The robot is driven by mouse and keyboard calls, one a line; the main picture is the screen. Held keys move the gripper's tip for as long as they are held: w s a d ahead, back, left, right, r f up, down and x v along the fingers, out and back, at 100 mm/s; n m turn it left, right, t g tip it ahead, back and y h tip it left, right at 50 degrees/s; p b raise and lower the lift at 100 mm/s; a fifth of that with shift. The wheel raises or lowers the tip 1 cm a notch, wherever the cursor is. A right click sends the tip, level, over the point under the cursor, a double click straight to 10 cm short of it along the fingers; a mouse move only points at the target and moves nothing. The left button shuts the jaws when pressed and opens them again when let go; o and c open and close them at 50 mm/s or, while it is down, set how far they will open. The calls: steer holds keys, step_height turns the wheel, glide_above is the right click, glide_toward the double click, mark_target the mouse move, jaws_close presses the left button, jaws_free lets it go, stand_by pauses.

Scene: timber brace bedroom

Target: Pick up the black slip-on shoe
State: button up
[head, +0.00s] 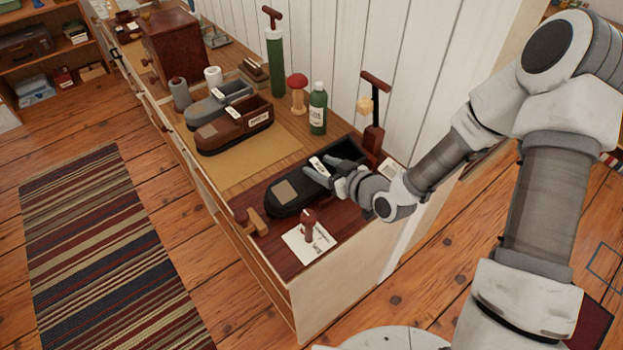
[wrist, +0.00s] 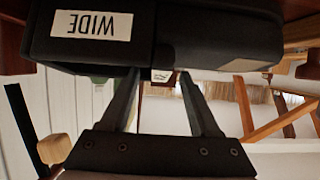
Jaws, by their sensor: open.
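The black slip-on shoe (head: 287,196) lies on the dark red-brown near end of the long bench top, its toe to the left and its open heel end toward the wall. In the wrist view the shoe (wrist: 215,38) fills the top, with a white label reading WIDE upside down. My gripper (head: 318,172) is open at the middle of the shoe, on its near side and over it. In the wrist view the fingertips of my gripper (wrist: 158,76) are spread and reach the shoe's edge; I cannot tell whether they touch it. Nothing is held.
A brown shoe (head: 232,130) and a grey shoe (head: 212,106) stand farther back on a tan mat (head: 257,148). A green bottle (head: 318,108) stands behind the black shoe. A red-knobbed stamp (head: 309,224) stands on a white card close in front. A wooden tool (head: 250,221) lies left.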

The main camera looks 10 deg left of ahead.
jaws_close()
stand_by(1.4)
